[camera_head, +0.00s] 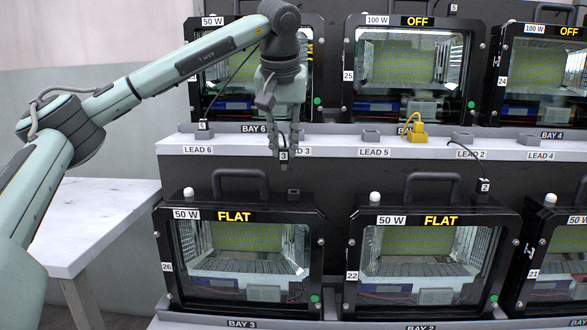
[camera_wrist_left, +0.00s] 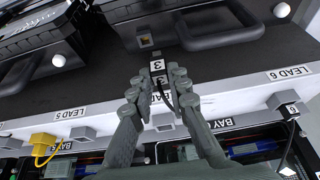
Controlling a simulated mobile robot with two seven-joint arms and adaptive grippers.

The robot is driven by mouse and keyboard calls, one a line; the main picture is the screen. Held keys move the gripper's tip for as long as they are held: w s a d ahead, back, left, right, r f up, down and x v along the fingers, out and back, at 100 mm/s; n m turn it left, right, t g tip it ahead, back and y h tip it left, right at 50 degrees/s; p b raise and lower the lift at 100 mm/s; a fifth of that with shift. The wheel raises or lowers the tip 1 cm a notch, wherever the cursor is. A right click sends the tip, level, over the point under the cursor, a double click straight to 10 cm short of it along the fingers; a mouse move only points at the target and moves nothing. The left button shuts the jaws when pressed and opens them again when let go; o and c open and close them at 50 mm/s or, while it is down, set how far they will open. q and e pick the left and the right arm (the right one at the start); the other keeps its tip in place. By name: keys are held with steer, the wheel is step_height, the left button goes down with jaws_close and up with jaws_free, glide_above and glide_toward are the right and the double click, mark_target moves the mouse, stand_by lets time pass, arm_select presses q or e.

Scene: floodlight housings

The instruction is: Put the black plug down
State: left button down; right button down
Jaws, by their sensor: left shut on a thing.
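My left gripper (camera_head: 284,150) is shut on the black plug (camera_head: 284,167), which carries a white tag reading 3. It holds the plug in the air in front of the shelf edge, partly covering the LEAD 3 label (camera_head: 302,152). In the left wrist view, the black plug (camera_wrist_left: 157,62) shows between and beyond the fingertips of the left gripper (camera_wrist_left: 158,80), with its dark cable running back between the fingers. A grey holder (camera_wrist_left: 163,121) sits on the shelf behind the fingers; in the head view the gripper hides it. My right gripper is out of view.
Below the plug stands housing 26 (camera_head: 160,235), with a top handle (camera_head: 240,175) and a square inlet (camera_wrist_left: 147,40). Other grey holders (camera_head: 371,134) line the shelf (camera_head: 335,143), with a yellow plug (camera_head: 417,131). Plug 2 (camera_head: 483,188) is at housing 22 (camera_head: 350,250).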

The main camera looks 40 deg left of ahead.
arm_select(q)
steer(key=shift+w+d+f, duration=0.15)
steer(key=shift+w+f, duration=0.15)
steer(key=shift+f, duration=0.6)
steer(key=shift+w+d+f, duration=0.2)
steer(key=shift+w+f, duration=0.15)
steer(key=shift+f, duration=0.55)
steer(key=shift+w+d+f, duration=0.15)
steer(key=shift+w+f, duration=0.15)
steer(key=shift+f, duration=0.6)
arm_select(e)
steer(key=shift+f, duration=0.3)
arm_select(q)
steer(key=shift+f, duration=0.55)
steer(key=c, duration=1.5)
jaws_free()
steer(key=shift+o, duration=0.2)
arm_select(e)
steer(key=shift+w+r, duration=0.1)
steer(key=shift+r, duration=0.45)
